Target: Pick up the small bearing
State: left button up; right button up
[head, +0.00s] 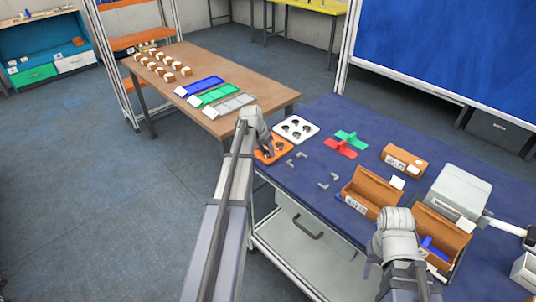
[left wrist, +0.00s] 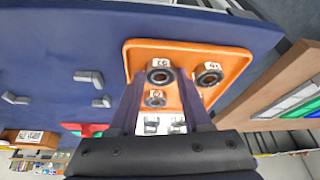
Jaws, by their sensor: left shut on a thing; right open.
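An orange tray (head: 262,157) lies at the left edge of the blue table, with dark ring-shaped bearings on it. My left gripper (head: 268,151) reaches down over the tray. Its fingers are shut on a bearing (left wrist: 160,74) between the fingertips, at tray level. A second bearing (left wrist: 208,76) lies to the right of it, and another, smaller-looking bearing (left wrist: 155,98) shows between the fingers. My right gripper (head: 372,268) is open and empty near the table's front edge.
A white tray with round holes (head: 296,128) stands behind the orange one. Grey angled parts (head: 297,159), a red part (head: 341,148) and a green part (head: 351,139) lie nearby. Brown boxes (head: 368,187) and a grey machine (head: 458,191) fill the table's right.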

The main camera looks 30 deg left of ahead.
aim_at(267, 153)
pick_arm(q)
grip_shut()
jog(key=shift+r, duration=0.15)
notch_tip(267, 153, up, 10)
jog(key=p, duration=1)
jog(key=shift+d+f, duration=0.1)
jog(key=shift+f, duration=0.1)
